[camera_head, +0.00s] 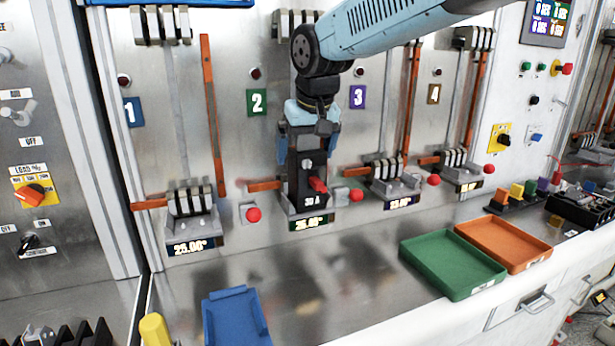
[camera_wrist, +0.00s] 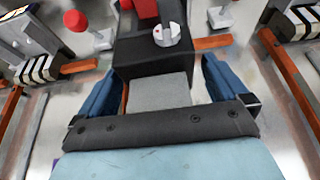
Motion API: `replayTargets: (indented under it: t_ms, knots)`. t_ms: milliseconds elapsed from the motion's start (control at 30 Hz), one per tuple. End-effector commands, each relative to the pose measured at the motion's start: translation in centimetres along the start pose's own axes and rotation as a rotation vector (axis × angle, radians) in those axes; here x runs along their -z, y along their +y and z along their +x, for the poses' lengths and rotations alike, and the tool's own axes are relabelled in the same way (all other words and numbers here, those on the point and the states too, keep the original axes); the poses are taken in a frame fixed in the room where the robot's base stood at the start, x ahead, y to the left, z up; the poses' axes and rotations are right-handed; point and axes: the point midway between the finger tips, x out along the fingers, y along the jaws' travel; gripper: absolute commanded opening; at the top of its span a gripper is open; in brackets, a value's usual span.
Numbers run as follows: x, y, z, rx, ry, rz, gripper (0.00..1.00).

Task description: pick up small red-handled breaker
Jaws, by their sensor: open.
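The black breaker (camera_head: 306,172) with a small red handle (camera_head: 318,185) and a "30 A" label stands upright in the station 2 stand, above a display reading about 25°. My gripper (camera_head: 307,143) points down over its top, with a blue finger on each side. In the wrist view, my gripper (camera_wrist: 160,85) is open, its blue fingers apart on either side of the breaker's dark body (camera_wrist: 145,58). The red handle (camera_wrist: 146,8) shows at the top edge there. I cannot tell whether the fingers touch the breaker.
Stations 1, 3 and 4 have empty-looking stands (camera_head: 190,202) with red buttons (camera_head: 253,214) and orange bars beside them. On the bench are a blue tray (camera_head: 235,318), a green tray (camera_head: 452,262) and an orange tray (camera_head: 503,243). The bench middle is clear.

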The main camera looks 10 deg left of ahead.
Motion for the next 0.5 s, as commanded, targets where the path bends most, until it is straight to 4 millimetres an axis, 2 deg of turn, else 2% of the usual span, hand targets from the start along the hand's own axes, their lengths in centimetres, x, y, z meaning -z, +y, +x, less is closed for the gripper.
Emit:
replayTargets:
  t_ms: [167,500]
  knots:
    - [0.00,0.03,0.02,0.000,0.000,0.000,1.00]
    - [-0.01,0.08,0.01,-0.001,0.000,0.001,0.68]
